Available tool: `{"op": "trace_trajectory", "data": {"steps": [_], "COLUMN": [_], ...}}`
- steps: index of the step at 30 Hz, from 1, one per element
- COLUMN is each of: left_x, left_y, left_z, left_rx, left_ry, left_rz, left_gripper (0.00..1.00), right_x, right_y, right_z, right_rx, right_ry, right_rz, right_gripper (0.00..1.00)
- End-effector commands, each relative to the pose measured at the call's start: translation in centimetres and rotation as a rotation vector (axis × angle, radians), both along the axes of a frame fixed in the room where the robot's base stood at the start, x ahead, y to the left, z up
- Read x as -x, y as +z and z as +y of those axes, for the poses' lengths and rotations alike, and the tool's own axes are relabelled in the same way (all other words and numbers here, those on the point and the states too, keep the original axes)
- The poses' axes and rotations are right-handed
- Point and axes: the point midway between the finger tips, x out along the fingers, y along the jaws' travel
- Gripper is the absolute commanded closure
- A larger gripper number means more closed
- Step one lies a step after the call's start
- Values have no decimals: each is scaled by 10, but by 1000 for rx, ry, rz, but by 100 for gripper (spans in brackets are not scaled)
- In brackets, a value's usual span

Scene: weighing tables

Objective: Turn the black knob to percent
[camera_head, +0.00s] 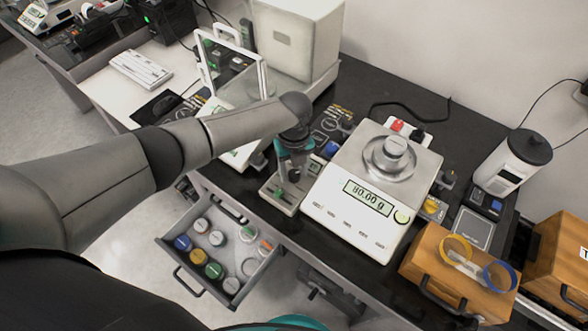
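My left arm reaches in from the left, and its teal and dark gripper (290,178) points down over a small beige device (286,204) at the table's front edge. The fingers are low over the device's top, and I cannot tell whether they touch it or how wide apart they are. A small green part shows on the device beside the fingers. I cannot make out the black knob or a percent mark; the gripper covers part of the device. My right gripper is not in view.
A white scale (335,216) with a lit display and a metal weight (390,154) stands just right of the gripper. An open drawer (236,288) with several jars juts out below. A wooden box (440,274) is at the right. A glass-framed balance (238,130) stands behind the arm.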

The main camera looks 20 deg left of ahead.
Motion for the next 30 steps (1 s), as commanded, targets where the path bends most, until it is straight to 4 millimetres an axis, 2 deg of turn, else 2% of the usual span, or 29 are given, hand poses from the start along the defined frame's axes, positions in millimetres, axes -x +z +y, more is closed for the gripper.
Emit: {"op": "trace_trajectory", "data": {"steps": [1,3,10,14,20,30], "left_x": [0,0,0,0,-1,-1], "left_y": [0,0,0,7,41,119], "left_z": [0,0,0,0,0,0], "left_rx": [0,-1,-1,-1,1,0], "left_ry": [0,0,0,1,-1,-1], "left_rz": [0,-1,-1,-2,-4,-5], "left_gripper": [38,31,31,31,31,31], "right_x": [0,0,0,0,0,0], "right_y": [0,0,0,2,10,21], "right_z": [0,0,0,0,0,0], "right_rx": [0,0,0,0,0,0], "right_ry": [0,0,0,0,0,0], "right_rz": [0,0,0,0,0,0], "right_gripper": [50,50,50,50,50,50]}}
